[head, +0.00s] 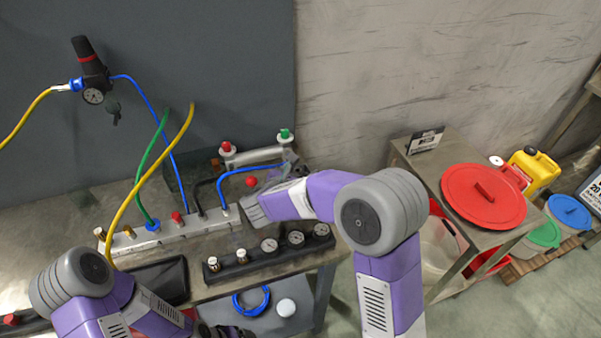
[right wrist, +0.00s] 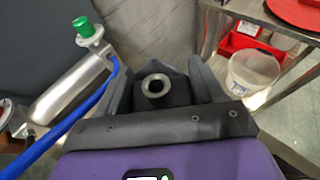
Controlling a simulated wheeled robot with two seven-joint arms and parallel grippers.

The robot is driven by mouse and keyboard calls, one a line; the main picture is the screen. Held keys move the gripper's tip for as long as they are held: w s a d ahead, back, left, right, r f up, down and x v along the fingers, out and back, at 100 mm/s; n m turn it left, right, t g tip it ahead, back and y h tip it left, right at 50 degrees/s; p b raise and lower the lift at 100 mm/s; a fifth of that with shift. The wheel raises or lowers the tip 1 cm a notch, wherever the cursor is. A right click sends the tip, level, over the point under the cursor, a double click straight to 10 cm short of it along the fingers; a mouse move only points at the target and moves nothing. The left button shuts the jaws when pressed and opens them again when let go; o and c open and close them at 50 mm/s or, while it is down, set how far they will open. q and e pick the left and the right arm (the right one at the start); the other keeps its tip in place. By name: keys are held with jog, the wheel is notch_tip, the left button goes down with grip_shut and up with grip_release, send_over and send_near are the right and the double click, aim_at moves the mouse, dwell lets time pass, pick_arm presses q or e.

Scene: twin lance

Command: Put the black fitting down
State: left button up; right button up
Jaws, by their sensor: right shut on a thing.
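The black fitting (right wrist: 155,92), a dark block with a pale metal ring around its opening, sits between the fingers of my right gripper (right wrist: 160,85) in the right wrist view. The gripper is shut on it. In the head view my right gripper (head: 258,198) is over the back right part of the bench, near the silver manifold; the fitting cannot be made out there. My left arm comes in at the lower left. What seems to be my left gripper (head: 226,331) is cut off by the bottom edge, so its jaws cannot be read.
The silver manifold (head: 165,234) carries yellow, green, blue and black hoses. A silver cylinder (right wrist: 68,88) with a green knob and a blue hose lies close left of my right gripper. A black gauge rail (head: 268,258) and black tray (head: 160,281) occupy the bench front.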

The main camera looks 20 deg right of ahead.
jog(key=shift+s+f+b, duration=0.1)
jog(key=shift+f+b, duration=0.45)
jog(key=o, duration=1.1)
jog(key=shift+s+f, duration=0.1)
jog(key=shift+r+p, duration=0.4)
jog(key=shift+p, duration=0.25)
jog(key=shift+r+p, duration=0.35)
jog(key=shift+p, duration=0.1)
jog(key=v, duration=1.1)
jog(key=shift+s+a+r+p, duration=0.1)
jog(key=shift+a+r+p, duration=0.25)
jog(key=shift+p, duration=0.05)
